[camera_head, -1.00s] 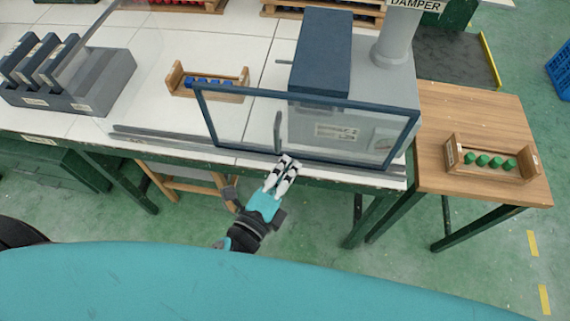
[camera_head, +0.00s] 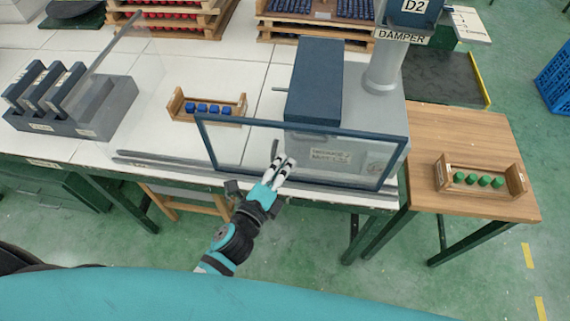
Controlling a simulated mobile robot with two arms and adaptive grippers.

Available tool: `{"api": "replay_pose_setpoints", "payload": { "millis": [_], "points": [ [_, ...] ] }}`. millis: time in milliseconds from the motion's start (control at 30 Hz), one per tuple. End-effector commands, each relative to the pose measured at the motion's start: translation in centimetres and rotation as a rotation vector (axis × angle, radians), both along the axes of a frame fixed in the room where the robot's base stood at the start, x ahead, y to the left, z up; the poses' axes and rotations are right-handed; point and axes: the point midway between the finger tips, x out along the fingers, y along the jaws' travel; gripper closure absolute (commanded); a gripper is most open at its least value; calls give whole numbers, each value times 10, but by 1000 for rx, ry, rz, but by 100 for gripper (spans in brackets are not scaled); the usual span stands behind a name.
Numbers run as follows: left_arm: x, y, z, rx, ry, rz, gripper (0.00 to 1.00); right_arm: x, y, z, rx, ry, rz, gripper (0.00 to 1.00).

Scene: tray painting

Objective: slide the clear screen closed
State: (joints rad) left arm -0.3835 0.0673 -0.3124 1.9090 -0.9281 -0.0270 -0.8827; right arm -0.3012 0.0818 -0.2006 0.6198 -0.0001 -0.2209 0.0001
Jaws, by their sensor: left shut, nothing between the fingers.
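The clear screen (camera_head: 240,147) is a see-through panel in a dark blue frame, standing upright along the front of the white bench. It covers the front of the grey machine with the dark blue top (camera_head: 314,80). A grey handle (camera_head: 275,150) shows on the screen. The rail (camera_head: 150,162) runs along the bench edge to the left of the screen. My left gripper (camera_head: 287,163) is shut and empty, in front of the screen's lower part, close to the handle. I cannot tell if it touches the handle. My right gripper is not in view.
A wooden rack with blue pieces (camera_head: 180,108) stands behind the screen's left end. A grey slotted holder (camera_head: 95,122) is at left. A wooden side table (camera_head: 440,130) at right bears a rack with green pieces (camera_head: 448,188). Pallets with red and dark pieces lie at the back.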

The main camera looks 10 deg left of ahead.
Motion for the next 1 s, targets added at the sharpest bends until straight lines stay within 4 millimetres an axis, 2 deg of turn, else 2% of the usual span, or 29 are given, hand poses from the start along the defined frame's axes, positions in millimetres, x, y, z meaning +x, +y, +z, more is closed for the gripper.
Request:
{"api": "replay_pose_setpoints", "payload": {
  "millis": [200, 367, 567, 1000],
  "points": [
    [0, 6, 0, 1, 0, 0, 100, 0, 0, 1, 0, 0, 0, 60],
    [-1, 29, 0, 6, 0, 1, 100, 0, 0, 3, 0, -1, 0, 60],
    [-3, 85, 0, 10, 1, 2, 100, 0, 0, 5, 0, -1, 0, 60],
    [-8, 240, -2, 8, 1, 3, 100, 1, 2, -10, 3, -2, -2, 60]
  ]
}}
